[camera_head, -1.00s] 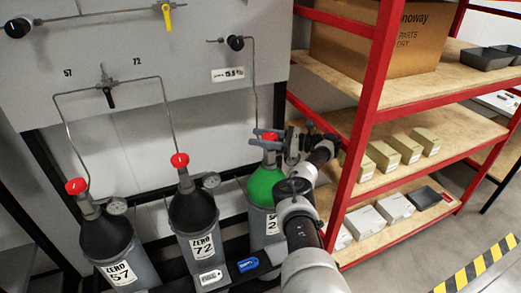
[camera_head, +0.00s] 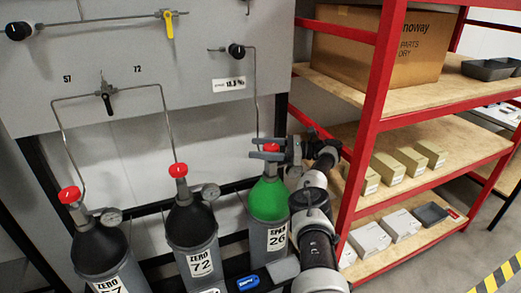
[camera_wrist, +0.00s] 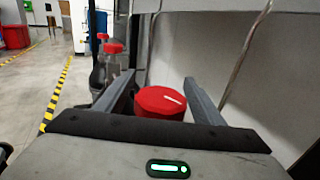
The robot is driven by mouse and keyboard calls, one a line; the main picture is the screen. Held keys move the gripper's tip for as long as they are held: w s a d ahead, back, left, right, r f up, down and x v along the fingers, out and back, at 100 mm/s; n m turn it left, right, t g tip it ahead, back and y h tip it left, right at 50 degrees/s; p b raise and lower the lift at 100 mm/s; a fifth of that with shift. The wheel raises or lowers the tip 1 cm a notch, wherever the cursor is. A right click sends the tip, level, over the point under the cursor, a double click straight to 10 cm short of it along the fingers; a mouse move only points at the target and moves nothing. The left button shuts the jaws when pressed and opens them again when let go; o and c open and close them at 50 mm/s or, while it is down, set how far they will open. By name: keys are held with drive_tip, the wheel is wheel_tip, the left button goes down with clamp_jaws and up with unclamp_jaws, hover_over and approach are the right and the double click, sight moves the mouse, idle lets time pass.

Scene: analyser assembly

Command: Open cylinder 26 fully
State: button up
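Cylinder 26 (camera_head: 267,203) has a green shoulder and a grey body with a "26" label. It stands rightmost of three cylinders in the head view. Its red valve knob (camera_head: 271,148) is partly hidden by my gripper (camera_head: 267,149), which reaches in from the right. In the wrist view the red knob (camera_wrist: 160,101) has a white mark on its top, pointing right. It sits between the two fingers of my gripper (camera_wrist: 160,80), which are apart with a gap visible on the right side. I cannot tell whether the left finger touches the knob.
Cylinders 57 (camera_head: 97,250) and 72 (camera_head: 191,225) stand to the left, each with a red knob and gauge. Thin pipes run up to the grey panel (camera_head: 150,60). A red-framed shelf (camera_head: 372,95) with boxes stands close on the right of my arm.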

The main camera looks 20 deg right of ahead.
drive_tip(key=shift+d+f, duration=0.1)
wheel_tip(320, 180, up, 10)
drive_tip(key=p, duration=0.3)
idle(0.3)
